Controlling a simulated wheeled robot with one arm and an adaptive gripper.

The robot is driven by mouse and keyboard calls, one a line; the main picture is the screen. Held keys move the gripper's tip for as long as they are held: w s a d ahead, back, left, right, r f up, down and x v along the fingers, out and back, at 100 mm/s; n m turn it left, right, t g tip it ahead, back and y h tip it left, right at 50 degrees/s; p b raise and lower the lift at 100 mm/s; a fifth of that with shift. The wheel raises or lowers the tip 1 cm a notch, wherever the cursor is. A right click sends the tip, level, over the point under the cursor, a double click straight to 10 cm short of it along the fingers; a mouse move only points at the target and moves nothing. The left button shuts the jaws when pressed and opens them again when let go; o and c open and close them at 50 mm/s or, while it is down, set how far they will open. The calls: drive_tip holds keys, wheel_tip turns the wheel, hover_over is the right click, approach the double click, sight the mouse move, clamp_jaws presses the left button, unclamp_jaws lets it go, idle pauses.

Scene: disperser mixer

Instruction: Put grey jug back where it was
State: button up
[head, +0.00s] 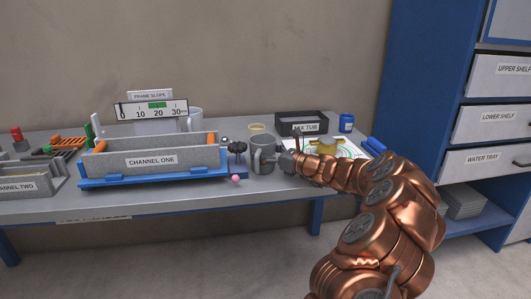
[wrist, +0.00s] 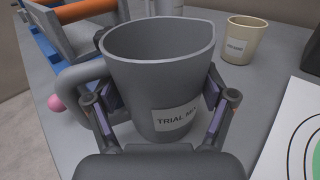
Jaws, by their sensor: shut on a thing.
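The grey jug (head: 263,158) is upright over the right part of the grey bench, right of the blue channel stand. In the wrist view the jug (wrist: 160,75) has an open top, a white label starting "TRIAL MI" (wrist: 175,118) and a handle on its left. My gripper (wrist: 160,105) is shut on the jug, one finger on each side of its body. In the head view my gripper (head: 283,160) reaches it from the right. Whether the jug's base touches the bench is unclear.
The CHANNEL ONE trough (head: 150,161) on its blue stand lies left. A pink ball (head: 236,178) is beside it. A beige cup (wrist: 239,40) stands behind the jug. The MIX TUB (head: 303,123), a blue-labelled jar (head: 346,122) and a ringed sheet (wrist: 298,140) are right.

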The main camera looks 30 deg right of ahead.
drive_tip(key=o, duration=1.4)
drive_tip(key=shift+s+d+r, duration=0.1)
drive_tip(key=shift+s, duration=0.05)
drive_tip(key=v, duration=1.1)
drive_tip(key=shift+s, duration=0.3)
